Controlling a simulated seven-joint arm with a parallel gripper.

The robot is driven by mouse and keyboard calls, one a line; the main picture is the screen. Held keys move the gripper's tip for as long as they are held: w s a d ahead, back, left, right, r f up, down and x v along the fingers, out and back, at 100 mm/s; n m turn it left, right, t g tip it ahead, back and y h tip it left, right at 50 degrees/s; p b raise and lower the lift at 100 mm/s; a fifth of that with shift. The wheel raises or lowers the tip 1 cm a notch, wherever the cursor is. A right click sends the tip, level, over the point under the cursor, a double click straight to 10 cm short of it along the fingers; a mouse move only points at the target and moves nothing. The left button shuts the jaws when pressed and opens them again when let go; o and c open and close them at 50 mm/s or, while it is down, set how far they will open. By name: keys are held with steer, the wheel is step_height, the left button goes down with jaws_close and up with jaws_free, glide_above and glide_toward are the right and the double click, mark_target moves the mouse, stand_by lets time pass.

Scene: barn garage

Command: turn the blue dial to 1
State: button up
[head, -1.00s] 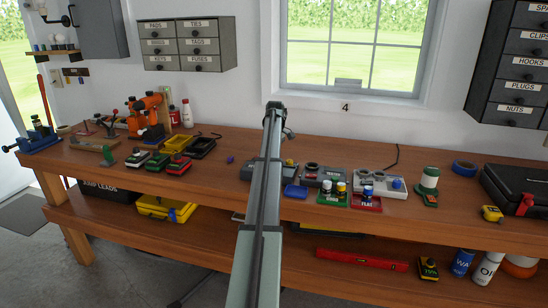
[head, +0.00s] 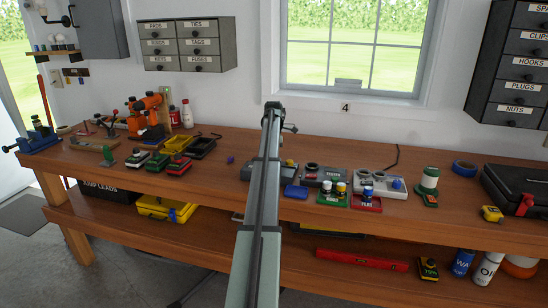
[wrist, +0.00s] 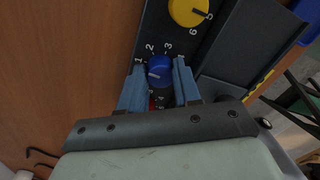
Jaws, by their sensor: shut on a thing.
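The blue dial (wrist: 159,70) sits on a dark grey control box (wrist: 146,26) in the wrist view. Printed numbers 1, 2, 3 and 4 run around its far side, with 1 at the left and 4 at the right. A small pale mark on the dial faces the lower left, below the 1. My gripper (wrist: 159,88) is shut on the dial, one blue finger on each side. In the head view my arm hides the gripper and the blue dial; part of the box (head: 247,173) shows beside the arm.
A yellow dial (wrist: 188,11) is on the same box, beyond the blue one. A blue tray (head: 295,191) lies to the right of the arm, near the bench edge. Other boxes with knobs (head: 376,184) stand further right. Bare bench (wrist: 70,60) lies left of the box.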

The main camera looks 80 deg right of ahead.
steer(key=shift+n, duration=0.5)
steer(key=o, duration=0.8)
steer(key=shift+c, duration=0.2)
step_height(320, 180, up, 14)
steer(key=shift+w+d, duration=0.15)
steer(key=shift+d, duration=0.05)
steer(key=shift+f, duration=0.1)
stand_by(0.3)
